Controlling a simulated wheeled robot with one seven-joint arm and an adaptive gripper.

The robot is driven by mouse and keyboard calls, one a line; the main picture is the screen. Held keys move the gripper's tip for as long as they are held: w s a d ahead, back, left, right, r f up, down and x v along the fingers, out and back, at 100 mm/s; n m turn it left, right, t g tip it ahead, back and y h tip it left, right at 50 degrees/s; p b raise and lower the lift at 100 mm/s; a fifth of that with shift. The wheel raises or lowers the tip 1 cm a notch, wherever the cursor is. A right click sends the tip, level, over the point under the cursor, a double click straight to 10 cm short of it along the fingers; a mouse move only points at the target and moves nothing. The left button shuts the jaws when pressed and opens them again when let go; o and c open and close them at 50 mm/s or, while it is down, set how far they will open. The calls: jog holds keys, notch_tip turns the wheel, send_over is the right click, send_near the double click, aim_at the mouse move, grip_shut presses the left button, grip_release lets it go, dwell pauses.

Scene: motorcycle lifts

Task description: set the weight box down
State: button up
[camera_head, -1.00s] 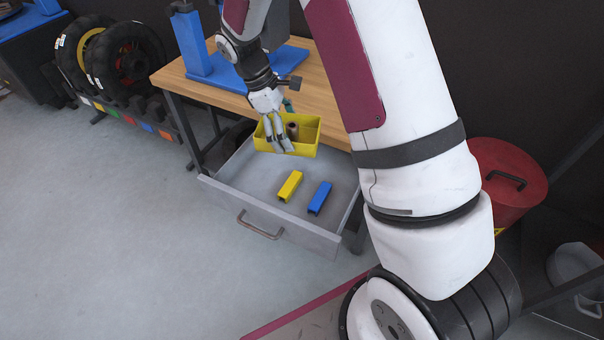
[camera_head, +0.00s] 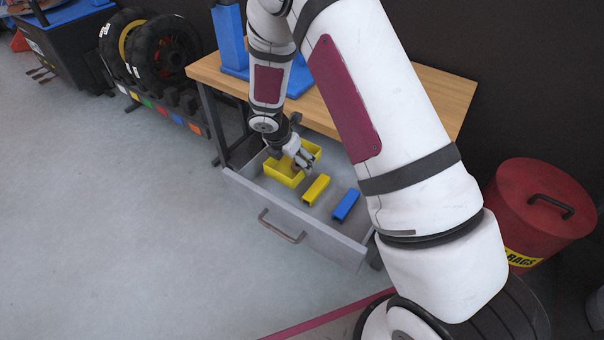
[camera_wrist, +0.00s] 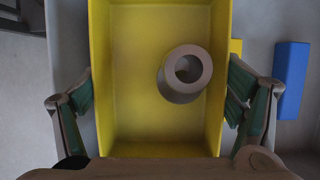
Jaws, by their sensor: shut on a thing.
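The yellow weight box (camera_head: 283,178) is an open-topped bin inside the pulled-out drawer, left of the yellow block. In the wrist view the box (camera_wrist: 132,70) fills the middle, with a hollow grey-brown cylinder (camera_wrist: 185,75) inside, right of centre. My gripper (camera_head: 303,160) reaches down over the box; its fingers (camera_wrist: 160,98) lie along the two long outer walls, shut on it. The box looks roughly level and low in the drawer. Whether its base touches the drawer floor cannot be told.
The grey drawer (camera_head: 320,239) sits under a wooden workbench (camera_head: 435,92). A yellow block (camera_head: 316,190) and a blue block (camera_head: 346,205) lie right of the box; the blue block (camera_wrist: 292,80) also shows in the wrist view. A red bin (camera_head: 540,215) stands at right.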

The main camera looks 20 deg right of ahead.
jog(key=shift+f+b, duration=0.7)
jog(key=shift+f, duration=2)
jog(key=shift+f, duration=0.1)
jog(key=o, duration=0.8)
jog(key=shift+f, duration=0.1)
jog(key=shift+o, duration=0.6)
